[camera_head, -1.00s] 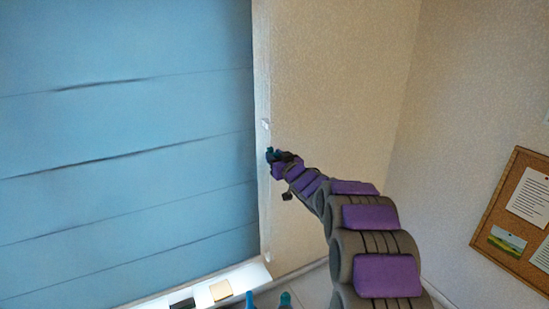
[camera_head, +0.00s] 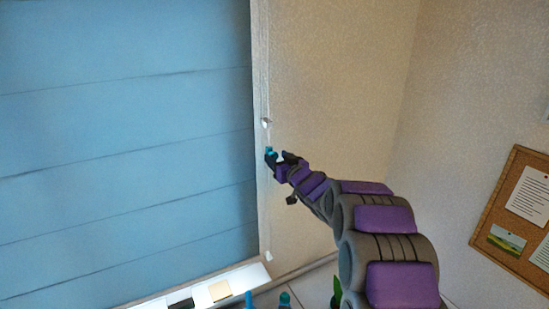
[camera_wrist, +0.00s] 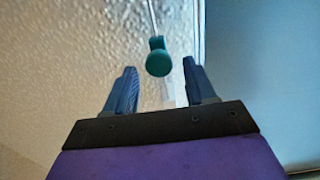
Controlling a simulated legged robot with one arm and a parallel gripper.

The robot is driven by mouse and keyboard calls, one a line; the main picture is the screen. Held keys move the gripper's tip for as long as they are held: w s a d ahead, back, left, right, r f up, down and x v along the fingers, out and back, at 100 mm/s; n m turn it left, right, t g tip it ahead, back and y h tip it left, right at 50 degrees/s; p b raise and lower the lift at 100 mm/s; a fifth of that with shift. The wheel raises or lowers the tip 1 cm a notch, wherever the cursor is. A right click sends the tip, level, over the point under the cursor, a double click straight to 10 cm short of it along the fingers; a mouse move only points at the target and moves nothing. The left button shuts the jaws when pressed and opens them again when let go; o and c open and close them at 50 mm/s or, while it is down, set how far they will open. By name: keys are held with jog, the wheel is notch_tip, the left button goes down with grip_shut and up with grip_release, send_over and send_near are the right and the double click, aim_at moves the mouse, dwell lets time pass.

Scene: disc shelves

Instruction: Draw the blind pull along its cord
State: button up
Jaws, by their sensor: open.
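The blind pull is a teal knob (camera_wrist: 158,60) hanging on a thin cord (camera_wrist: 152,18) in the wrist view. It also shows as a small teal spot (camera_head: 270,153) beside the right edge of the blue blind (camera_head: 130,150) in the head view. My gripper (camera_wrist: 160,72) is open, with one blue finger on each side of the knob's line. The knob appears at or just past the fingertips, with gaps on both sides. In the head view my gripper (camera_head: 274,163) is just below and right of the knob. The small scale hides whether they touch.
Small white fittings stand on the wall strip above (camera_head: 266,122) and below (camera_head: 268,256) the knob. A white sill (camera_head: 245,277) with small blocks lies below the blind. Bottle tops (camera_head: 285,299) stand at the bottom. A corkboard (camera_head: 515,222) hangs at right.

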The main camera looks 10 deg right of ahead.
jog(key=b+v, duration=0.2)
jog(key=v, duration=1.2)
jog(key=shift+d, duration=0.1)
jog(key=s+d+f+m+g+h+b, duration=0.1)
jog(key=s+f+m+g+h+b, duration=0.1)
jog(key=s+f+g+h+b, duration=0.5)
jog(key=s+d+f+m+g+b, duration=0.15)
jog(key=s+f+b, duration=0.35)
jog(key=s+f, duration=0.6)
jog(key=s+a+f+g+b, duration=0.2)
jog(key=s+f, duration=0.3)
jog(key=s, duration=0.5)
jog(key=s+a+f+g+y+b, duration=0.1)
jog(key=s+a+f+g+b, duration=0.2)
jog(key=s, duration=0.8)
jog(key=s+a+f+g+b, duration=0.3)
jog(key=s+f+g+b, duration=0.1)
jog(key=s+f, duration=0.4)
jog(key=shift+s+f+g, duration=0.4)
jog(key=shift+s+g, duration=0.35)
jog(key=shift+s, duration=0.45)
